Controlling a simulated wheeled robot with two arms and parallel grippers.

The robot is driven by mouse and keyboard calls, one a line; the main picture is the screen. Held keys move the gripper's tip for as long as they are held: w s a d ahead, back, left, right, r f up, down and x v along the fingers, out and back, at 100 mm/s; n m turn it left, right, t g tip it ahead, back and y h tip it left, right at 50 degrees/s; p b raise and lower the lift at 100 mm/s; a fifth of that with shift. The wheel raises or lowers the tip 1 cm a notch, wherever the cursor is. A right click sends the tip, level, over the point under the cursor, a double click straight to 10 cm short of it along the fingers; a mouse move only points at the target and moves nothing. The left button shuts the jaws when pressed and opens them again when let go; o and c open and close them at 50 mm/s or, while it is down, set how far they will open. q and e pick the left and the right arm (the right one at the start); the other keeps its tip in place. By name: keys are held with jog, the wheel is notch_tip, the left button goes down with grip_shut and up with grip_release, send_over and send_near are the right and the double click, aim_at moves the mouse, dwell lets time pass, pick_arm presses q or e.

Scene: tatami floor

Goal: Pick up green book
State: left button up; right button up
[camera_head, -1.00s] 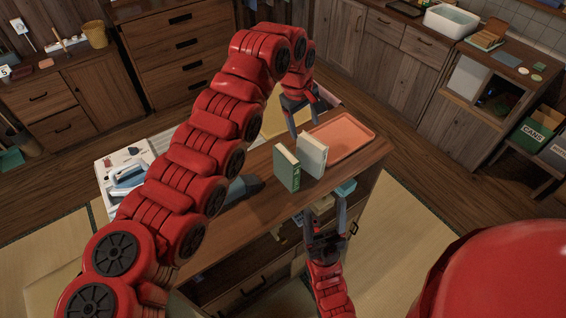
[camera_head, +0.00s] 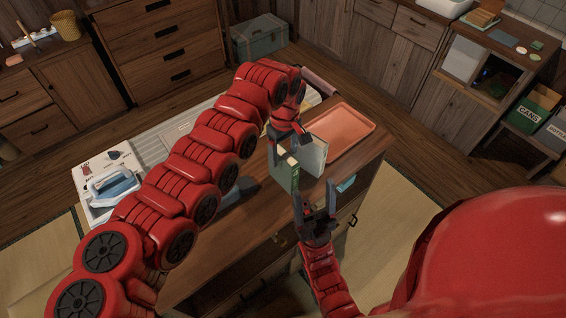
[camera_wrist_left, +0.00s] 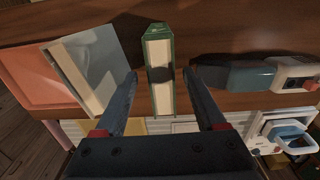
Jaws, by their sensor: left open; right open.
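The green book (camera_head: 286,176) stands upright on the wooden table (camera_head: 240,222), beside a pale grey-white book (camera_head: 314,152). My left gripper (camera_head: 290,148) is open above and around the top of the green book. In the left wrist view the green book (camera_wrist_left: 159,66) lies between the two open fingers (camera_wrist_left: 160,85), with a gap on each side. The pale book (camera_wrist_left: 92,68) is just outside the left finger there. My right gripper (camera_head: 315,190) is open and empty near the table's front edge, close to the green book's lower right.
An orange tray (camera_head: 345,130) lies at the table's right end. A blue-and-white iron (camera_head: 112,184) sits at the left end, and a dark blue-grey object (camera_wrist_left: 235,75) is beside the green book in the wrist view. A green box (camera_head: 259,38) stands on the floor behind.

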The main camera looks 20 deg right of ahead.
aim_at(283, 167)
pick_arm(q)
jog(key=shift+s+f, duration=0.1)
jog(key=shift+f, duration=0.55)
jog(key=shift+f+p, duration=0.25)
jog(key=shift+p, duration=0.25)
notch_tip(283, 167, down, 4)
jog(key=shift+a+p, duration=0.1)
jog(key=shift+p, duration=0.85)
jog(key=shift+f, duration=0.5)
grip_shut()
